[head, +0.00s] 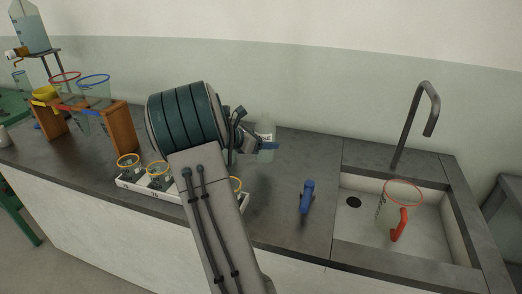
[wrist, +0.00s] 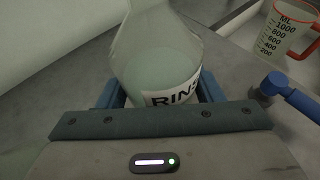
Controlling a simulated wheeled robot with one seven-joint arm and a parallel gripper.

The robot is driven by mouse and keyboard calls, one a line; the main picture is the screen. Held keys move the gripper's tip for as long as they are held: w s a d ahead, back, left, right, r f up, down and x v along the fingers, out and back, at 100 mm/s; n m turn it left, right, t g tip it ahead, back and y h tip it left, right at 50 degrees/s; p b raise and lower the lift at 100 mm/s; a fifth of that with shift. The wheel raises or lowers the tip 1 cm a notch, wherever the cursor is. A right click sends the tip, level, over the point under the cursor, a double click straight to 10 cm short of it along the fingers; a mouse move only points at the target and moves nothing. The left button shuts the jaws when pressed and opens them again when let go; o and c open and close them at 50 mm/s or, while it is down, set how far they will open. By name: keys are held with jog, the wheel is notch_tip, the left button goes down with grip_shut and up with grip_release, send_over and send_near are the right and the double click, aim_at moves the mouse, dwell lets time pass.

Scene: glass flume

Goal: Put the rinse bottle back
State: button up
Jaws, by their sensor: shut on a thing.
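The rinse bottle (head: 265,128) is a clear, pale bottle with a white label, at the middle of the counter in the head view. In the wrist view the bottle (wrist: 158,65) stands between my blue fingers, its label reading "RINS". My gripper (head: 264,147) is shut on the bottle's body; its fingers also show on both sides of it in the wrist view (wrist: 160,92). The bottle looks about upright. My arm hides part of it, and I cannot tell whether its base touches the counter.
A blue-handled tool (head: 307,194) lies on the counter left of the sink (head: 350,235). A red-rimmed measuring jug (head: 400,210) stands in the sink under a tap (head: 430,110). A white tray (head: 130,188) holds yellow-rimmed beakers. A wooden stand (head: 122,128) holds coloured-rimmed vessels.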

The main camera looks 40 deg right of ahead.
jog(key=shift+w+f, duration=0.45)
jog(key=shift+w, duration=0.3)
jog(key=shift+f, duration=2)
jog(key=shift+f, duration=0.1)
jog(key=shift+f, duration=0.15)
jog(key=o, duration=1)
jog(key=shift+r, duration=0.2)
jog(key=shift+w+a+r, duration=0.1)
jog(key=shift+r, duration=0.05)
jog(key=v, duration=1.1)
jog(key=shift+a+r, duration=0.15)
jog(key=shift+a, duration=0.15)
